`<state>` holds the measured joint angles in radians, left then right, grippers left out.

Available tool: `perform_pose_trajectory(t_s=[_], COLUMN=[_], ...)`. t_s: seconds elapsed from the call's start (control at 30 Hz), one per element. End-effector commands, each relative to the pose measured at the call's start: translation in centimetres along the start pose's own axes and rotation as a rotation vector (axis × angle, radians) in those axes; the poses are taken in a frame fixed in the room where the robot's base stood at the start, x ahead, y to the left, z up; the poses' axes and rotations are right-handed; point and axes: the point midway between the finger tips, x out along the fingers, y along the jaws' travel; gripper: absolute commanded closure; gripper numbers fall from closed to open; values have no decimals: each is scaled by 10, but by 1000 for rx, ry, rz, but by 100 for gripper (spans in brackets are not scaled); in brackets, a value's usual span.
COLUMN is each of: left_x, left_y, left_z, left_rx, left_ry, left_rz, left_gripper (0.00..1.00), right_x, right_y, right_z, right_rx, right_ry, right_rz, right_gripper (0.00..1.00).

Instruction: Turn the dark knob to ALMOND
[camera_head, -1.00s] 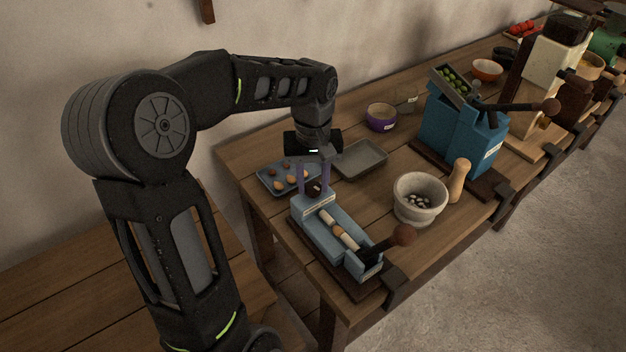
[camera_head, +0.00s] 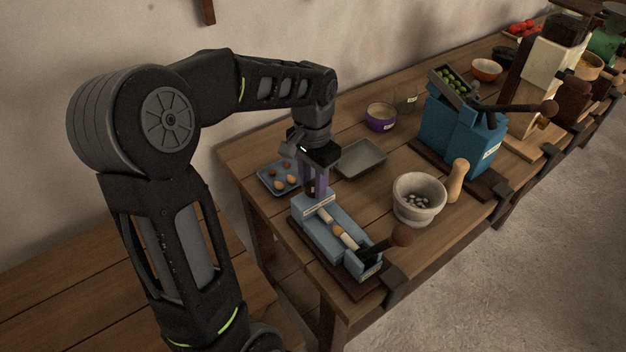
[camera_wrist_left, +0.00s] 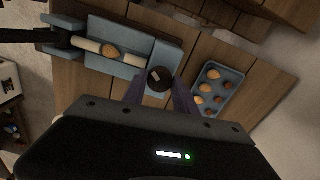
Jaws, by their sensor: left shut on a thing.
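The dark knob (camera_wrist_left: 160,79) is round with a pale mark on its top, at the end of a blue nutcracker (camera_wrist_left: 104,62). In the head view the blue nutcracker (camera_head: 316,238) stands on a dark board near the table's front corner, with a nut between pale rods. My left gripper (camera_head: 314,190) points down over the nutcracker's back end. In the wrist view its fingers (camera_wrist_left: 160,90) are shut on the knob, one on each side. The fingers hide most of the knob in the head view. The label lettering is too small to read. My right gripper is not in view.
A blue tray of nuts (camera_head: 268,188) lies behind the nutcracker, with a grey tray (camera_head: 383,157) to its right. A mortar (camera_head: 434,212) and the nutcracker's round-ended lever (camera_head: 401,236) are to the right. A larger blue press (camera_head: 452,138) stands further back.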

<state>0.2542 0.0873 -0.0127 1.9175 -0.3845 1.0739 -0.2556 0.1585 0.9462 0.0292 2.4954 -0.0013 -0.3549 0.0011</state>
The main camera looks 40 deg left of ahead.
Motion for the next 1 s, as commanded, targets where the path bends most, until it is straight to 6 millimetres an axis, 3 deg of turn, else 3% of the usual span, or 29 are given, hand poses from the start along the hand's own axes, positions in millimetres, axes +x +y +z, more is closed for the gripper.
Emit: perform_pose_trajectory(t_s=[0.3,0.77,0.8,1.0], left_x=[-1,-1,-1,0], left_y=[0,0,0,0], left_z=[-1,-1,-1,0], left_rx=[120,136,136,135], left_ry=[3,3,3,2], left_rz=[-2,-2,-2,-1], left_gripper=[100,100,63,46], right_x=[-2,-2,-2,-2], right_y=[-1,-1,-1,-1], right_z=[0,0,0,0], right_rx=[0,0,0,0], right_ry=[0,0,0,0], right_rz=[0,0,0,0], right_gripper=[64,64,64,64])
